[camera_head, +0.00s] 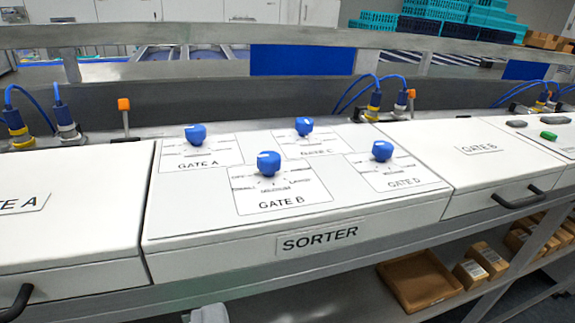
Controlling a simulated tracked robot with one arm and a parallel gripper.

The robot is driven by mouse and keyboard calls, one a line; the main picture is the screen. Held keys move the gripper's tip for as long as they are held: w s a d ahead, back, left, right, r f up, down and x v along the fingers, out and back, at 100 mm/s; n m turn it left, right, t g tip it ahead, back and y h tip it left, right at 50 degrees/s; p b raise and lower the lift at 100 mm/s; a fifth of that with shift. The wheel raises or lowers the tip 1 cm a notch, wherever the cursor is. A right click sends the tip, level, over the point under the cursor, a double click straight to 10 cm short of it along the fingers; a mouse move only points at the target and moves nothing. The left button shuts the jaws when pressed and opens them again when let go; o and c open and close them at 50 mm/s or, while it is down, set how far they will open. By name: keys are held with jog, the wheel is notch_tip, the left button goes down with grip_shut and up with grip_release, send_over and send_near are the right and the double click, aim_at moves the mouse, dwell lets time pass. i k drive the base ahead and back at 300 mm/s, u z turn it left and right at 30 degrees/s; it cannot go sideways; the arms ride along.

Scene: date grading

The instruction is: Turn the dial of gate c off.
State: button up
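The gate C dial (304,126) is a blue knob with a white pointer mark. It stands on a white label plate (318,145) marked GATE C, at the back of the white SORTER panel (200,217). Its mark seems to lie near the top of the knob; the position words around it are too small to read, so its setting is unclear. The gate A dial (195,134) is to its left, the gate B dial (268,163) in front and left, and the gate D dial (382,150) in front and right. My gripper does not show clearly, and nothing touches the dials.
A grey rail (225,35) runs behind the panel. Blue cables (370,90) and orange-topped posts (124,108) stand along the back edge. Black handles (517,200) stick out at the front. A lower shelf holds a brown tray (447,297) and small boxes. Space above the dials looks clear.

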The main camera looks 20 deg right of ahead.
aim_at(304, 126)
jog(key=k, duration=0.55)
jog(key=z, duration=0.2)
jog(key=i, duration=1.6)
jog(key=u, duration=0.65)
